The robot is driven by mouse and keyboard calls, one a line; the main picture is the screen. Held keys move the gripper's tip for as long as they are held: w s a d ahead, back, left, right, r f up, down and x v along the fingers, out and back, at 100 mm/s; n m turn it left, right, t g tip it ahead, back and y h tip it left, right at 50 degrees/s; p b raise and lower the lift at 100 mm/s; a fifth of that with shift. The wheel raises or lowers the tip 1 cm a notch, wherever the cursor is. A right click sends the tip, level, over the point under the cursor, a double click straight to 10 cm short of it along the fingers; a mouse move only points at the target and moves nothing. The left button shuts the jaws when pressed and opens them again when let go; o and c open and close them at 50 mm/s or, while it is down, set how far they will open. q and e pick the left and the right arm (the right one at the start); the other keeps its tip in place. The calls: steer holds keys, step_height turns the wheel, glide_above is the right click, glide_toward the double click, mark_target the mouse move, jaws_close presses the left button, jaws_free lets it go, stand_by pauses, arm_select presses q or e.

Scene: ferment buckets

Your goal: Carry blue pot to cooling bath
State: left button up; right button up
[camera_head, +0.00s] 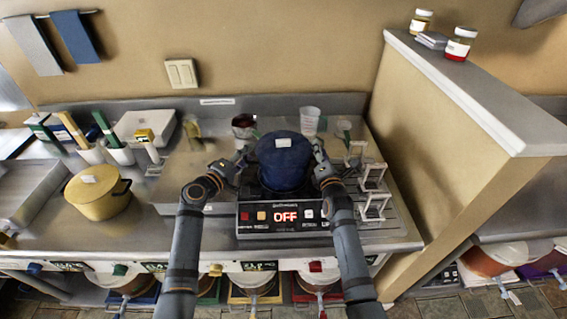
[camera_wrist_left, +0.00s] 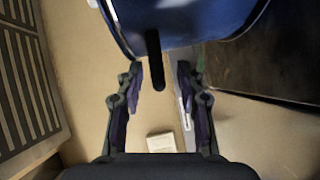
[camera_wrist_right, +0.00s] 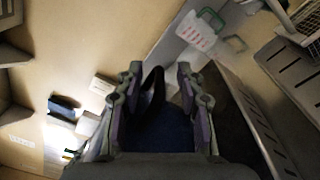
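The blue pot (camera_head: 283,168) has a lid with a white label and stands on the black burner unit (camera_head: 285,218), whose red display reads OFF. My left gripper (camera_head: 240,160) is at the pot's left side. In the left wrist view its fingers are apart, with the dark handle (camera_wrist_left: 155,60) between them and gaps on both sides. My right gripper (camera_head: 320,160) is at the pot's right side. In the right wrist view its fingers are apart around the other dark handle (camera_wrist_right: 152,88). A metal basin (camera_head: 30,190) lies at the far left; I cannot tell if it is the cooling bath.
A yellow pot (camera_head: 98,193) stands on the counter between the basin and the burner. Small wire stands (camera_head: 374,190) are close to the right of my right gripper. A beaker (camera_head: 310,120) stands behind the blue pot. A partition wall (camera_head: 440,120) bounds the right side.

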steer(key=shift+c, duration=0.2)
arm_select(q)
steer(key=shift+s+a, duration=0.1)
steer(key=shift+c, duration=1.4)
arm_select(e)
steer(key=shift+c, duration=1.3)
arm_select(q)
steer(key=c, duration=0.5)
arm_select(e)
steer(key=c, duration=0.5)
steer(key=shift+s+f, duration=0.1)
